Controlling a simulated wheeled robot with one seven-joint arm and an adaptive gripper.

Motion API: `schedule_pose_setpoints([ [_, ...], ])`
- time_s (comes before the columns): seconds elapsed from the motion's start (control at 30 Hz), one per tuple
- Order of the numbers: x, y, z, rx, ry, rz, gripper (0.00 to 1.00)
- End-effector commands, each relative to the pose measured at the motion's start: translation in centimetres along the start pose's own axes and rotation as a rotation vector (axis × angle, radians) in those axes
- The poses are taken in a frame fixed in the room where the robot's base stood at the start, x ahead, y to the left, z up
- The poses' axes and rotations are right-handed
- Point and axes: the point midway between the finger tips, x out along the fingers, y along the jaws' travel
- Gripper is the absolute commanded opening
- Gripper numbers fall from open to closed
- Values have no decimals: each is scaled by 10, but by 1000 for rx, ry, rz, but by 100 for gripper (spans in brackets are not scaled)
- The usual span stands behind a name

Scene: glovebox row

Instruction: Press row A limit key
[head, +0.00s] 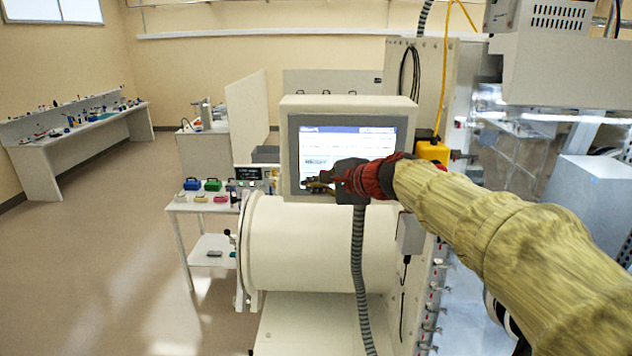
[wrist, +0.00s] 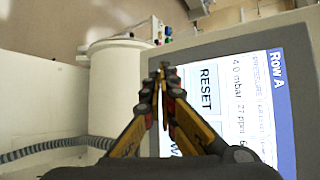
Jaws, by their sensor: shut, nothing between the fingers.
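The row A touch panel (head: 346,140) is a grey-framed screen above a white cylinder. In the wrist view the screen (wrist: 262,110) appears turned on its side, with a "Row A" heading and readings of mbar and ppm. A white RESET key (wrist: 207,88) is legible. A second key (wrist: 180,146) is partly hidden behind my fingers. I cannot read a limit label in either view. My gripper (wrist: 163,70) is shut and empty, with its tips by the RESET key side of the screen. In the head view my gripper (head: 312,186) covers the panel's lower part; contact cannot be told.
The white cylinder (head: 315,245) lies below the panel, with a grey corrugated hose (head: 360,270) hanging in front. A small side table (head: 205,205) with coloured boxes stands left. A yellow device (head: 433,152) is right of the panel. Open floor (head: 110,260) lies left.

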Motion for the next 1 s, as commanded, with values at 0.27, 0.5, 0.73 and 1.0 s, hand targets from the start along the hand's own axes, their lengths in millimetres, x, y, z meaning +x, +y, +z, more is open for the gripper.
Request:
schedule_pose_setpoints([
  [0.27,-15,11,11,0,-1,-1,0],
  [0.5,-29,22,22,-2,0,-1,0],
  [0.73,-35,26,25,1,0,0,0],
  [1.0,-35,25,25,0,0,0,0],
])
